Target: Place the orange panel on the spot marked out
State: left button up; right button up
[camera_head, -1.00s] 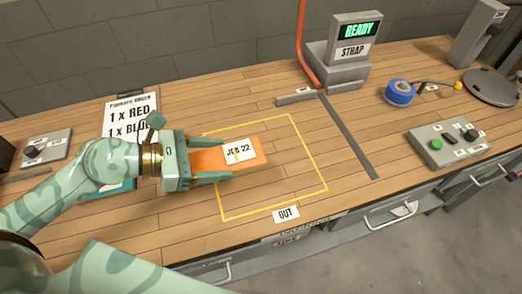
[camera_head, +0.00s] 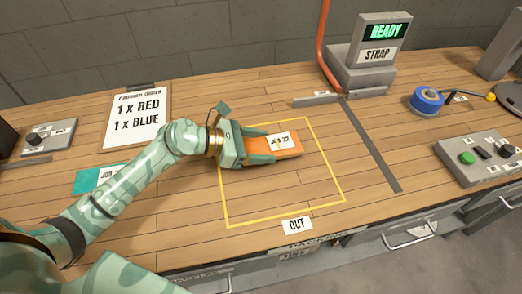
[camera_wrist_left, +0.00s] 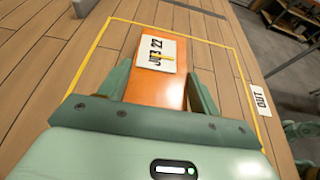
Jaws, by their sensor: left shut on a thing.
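The orange panel (camera_head: 289,153) carries a white JOB 22 label and is in my left gripper (camera_head: 268,146). The left gripper is shut on its near end, one finger along each side. A yellow outline (camera_head: 285,214) on the wooden bench marks the spot, with a white OUT label (camera_head: 297,224) at its front edge. In the left wrist view, the panel (camera_wrist_left: 155,92) extends forward between the fingers. My right gripper cannot be made out.
A READY/STRAP machine (camera_head: 365,65) stands behind, with a dark strip (camera_head: 370,145) right of the outline. A teal panel (camera_head: 90,180) and order clipboard (camera_head: 138,118) lie left. The outline's front area is clear.

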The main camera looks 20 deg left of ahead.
pick_arm(q)
jog(key=shift+f, duration=0.85)
jog(key=shift+r, duration=0.1)
jog(key=o, duration=0.7)
jog(key=shift+f, duration=0.2)
jog(key=o, duration=0.4)
jog(key=shift+r, duration=0.1)
